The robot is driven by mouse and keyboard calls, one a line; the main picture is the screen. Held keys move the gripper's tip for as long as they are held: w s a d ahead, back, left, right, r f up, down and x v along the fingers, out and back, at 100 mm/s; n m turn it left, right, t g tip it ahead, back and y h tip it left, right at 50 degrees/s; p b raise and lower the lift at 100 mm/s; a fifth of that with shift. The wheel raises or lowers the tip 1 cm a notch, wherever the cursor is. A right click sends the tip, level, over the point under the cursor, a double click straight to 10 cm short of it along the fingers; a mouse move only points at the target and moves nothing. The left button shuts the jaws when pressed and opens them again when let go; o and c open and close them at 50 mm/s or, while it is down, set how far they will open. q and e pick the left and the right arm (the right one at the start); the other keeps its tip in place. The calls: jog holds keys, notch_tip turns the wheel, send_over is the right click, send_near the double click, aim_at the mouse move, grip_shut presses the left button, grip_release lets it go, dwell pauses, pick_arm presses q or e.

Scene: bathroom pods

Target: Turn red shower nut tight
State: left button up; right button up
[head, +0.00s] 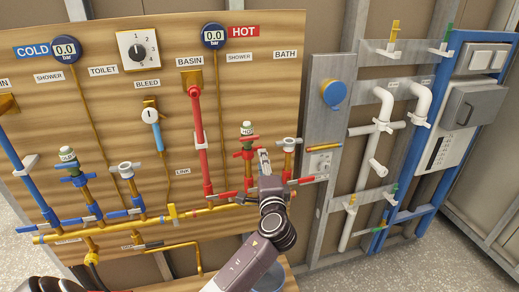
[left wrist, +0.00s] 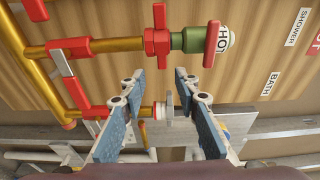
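The red shower nut (head: 245,153) is a red winged collar on the hot shower pipe, below a green-and-red knob capped HOT (head: 247,129). In the left wrist view the nut (left wrist: 157,42) lies just beyond my fingertips, with the HOT knob (left wrist: 218,42) to its right. My left gripper (head: 264,160) is beside the nut, on its right in the head view. In the left wrist view my left gripper (left wrist: 155,80) is open, with nothing held between its blue-padded fingers. The fingers look apart from the nut. My right gripper is not in view.
The bath valve (head: 288,148) stands close to the right of my left gripper. A thick red basin pipe (head: 199,135) rises at left. Red levers (head: 307,180) and a yellow pipe (head: 150,222) run below. The wooden board (head: 110,105) is behind.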

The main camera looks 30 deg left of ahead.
aim_at(259, 146)
pick_arm(q)
jog(key=p+x, duration=0.1)
jog(key=x, duration=0.7)
jog(key=shift+s+r+p, duration=0.1)
jog(key=shift+r+p, duration=0.05)
jog(key=shift+p, duration=0.15)
grip_shut()
